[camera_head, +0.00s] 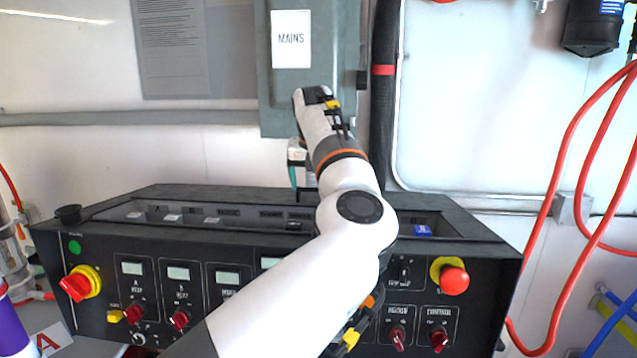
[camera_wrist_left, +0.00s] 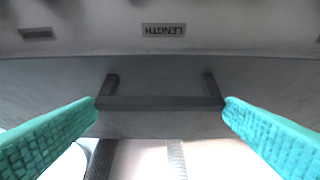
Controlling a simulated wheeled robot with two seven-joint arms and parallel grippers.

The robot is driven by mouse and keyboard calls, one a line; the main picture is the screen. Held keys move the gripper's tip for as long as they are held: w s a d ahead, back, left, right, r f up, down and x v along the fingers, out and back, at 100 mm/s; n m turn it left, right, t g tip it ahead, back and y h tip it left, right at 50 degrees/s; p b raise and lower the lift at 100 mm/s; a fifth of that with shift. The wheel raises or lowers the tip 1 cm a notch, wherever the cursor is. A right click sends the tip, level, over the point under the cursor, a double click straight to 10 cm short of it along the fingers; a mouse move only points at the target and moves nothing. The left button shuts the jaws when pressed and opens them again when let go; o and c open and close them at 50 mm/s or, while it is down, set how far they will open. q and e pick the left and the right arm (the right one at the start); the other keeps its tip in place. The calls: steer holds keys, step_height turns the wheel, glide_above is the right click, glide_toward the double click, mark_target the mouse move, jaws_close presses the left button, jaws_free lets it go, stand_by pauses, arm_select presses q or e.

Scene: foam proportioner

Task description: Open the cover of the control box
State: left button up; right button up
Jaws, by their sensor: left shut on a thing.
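The black control box (camera_head: 480,262) is a wide console with a sloped front panel. Its long top recess shows small labels, and my arm hides part of it. My left gripper (camera_head: 297,178) points down at the box's rear top edge. In the left wrist view its teal fingertips (camera_wrist_left: 160,104) are at the two ends of a dark bar handle (camera_wrist_left: 150,103), shut on it lengthwise. The handle stands on two short posts from a dark surface, beside a "LENGTH" label (camera_wrist_left: 163,30) that reads upside down. My right gripper is not in view.
A grey cabinet marked "MAINS" (camera_head: 291,39) hangs close behind my left wrist, with a dark vertical pipe (camera_head: 382,100) beside it. Red knobs and a red button (camera_head: 454,281) stick out of the front panel. Red hoses (camera_head: 548,215) hang at the right.

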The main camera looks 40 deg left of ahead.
arm_select(q)
steer(key=shift+w+f, duration=0.1)
steer(key=shift+s+d, duration=0.1)
steer(key=shift+s, duration=0.1)
steer(key=o, duration=1.1)
steer(key=shift+r, duration=0.2)
steer(key=shift+s+d+r, duration=0.1)
steer(key=shift+r, duration=0.05)
steer(key=shift+s+r+b, duration=0.1)
steer(key=shift+r+b, duration=0.2)
steer(key=shift+b, duration=0.05)
steer(key=b+v, duration=0.2)
steer(key=v, duration=0.9)
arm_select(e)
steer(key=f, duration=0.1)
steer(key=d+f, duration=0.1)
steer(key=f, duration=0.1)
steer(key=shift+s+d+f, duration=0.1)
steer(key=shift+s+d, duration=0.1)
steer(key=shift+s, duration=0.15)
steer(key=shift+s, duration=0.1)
